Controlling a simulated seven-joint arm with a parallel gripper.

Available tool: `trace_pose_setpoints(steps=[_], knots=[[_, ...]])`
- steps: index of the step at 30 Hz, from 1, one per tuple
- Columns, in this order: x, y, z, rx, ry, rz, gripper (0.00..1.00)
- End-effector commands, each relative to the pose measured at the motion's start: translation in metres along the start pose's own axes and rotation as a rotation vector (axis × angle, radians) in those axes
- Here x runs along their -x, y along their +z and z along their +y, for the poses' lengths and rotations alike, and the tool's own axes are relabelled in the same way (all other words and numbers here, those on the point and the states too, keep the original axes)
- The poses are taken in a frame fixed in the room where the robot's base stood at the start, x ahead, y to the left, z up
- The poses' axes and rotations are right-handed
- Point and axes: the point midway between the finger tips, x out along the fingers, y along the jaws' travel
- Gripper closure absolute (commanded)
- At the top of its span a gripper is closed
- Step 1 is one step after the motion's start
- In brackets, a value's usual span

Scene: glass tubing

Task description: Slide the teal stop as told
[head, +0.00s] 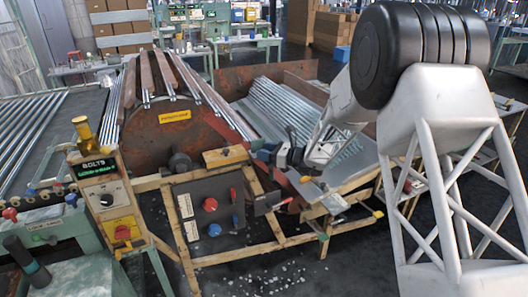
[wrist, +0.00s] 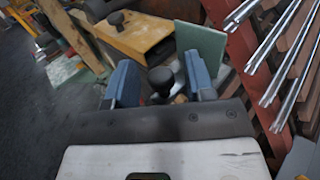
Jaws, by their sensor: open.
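The teal stop (wrist: 201,48) shows in the wrist view as an upright flat teal plate just beyond my fingers. A black round knob (wrist: 160,80) stands between the two blue fingers of my gripper (wrist: 160,70); clear space shows beside it, and I cannot tell if either finger touches it. Whether this knob belongs to the stop is not clear. In the head view my gripper (head: 270,154) is at the right end of a wooden block (head: 225,156), above the wooden frame. My gripper is open, and it and the arm hide most of the stop there.
The wooden block carries another black knob (wrist: 117,17). Glass tubes (wrist: 270,50) lie on a rack right of my fingers, close by. A rusty drum (head: 172,135) stands behind the frame. A control panel (head: 208,212) with red and blue knobs hangs in front. A yellow-topped control box (head: 106,200) stands left.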

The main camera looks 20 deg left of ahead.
Motion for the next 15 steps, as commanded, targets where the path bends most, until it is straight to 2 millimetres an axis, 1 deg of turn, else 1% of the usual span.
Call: trace_pose_setpoints(steps=[4, 12, 14, 15], knots=[[-0.0052, 0.0002, 0.0001, 0.0, 0.0, 0.0, 0.51], [-0.0057, 0.0004, 0.0, 0.0, 0.0, 0.0, 0.51], [-0.0057, 0.0004, 0.0, 0.0, 0.0, -0.001, 0.6], [-0.0057, 0.0004, 0.0, 0.0, 0.0, -0.001, 0.66]])
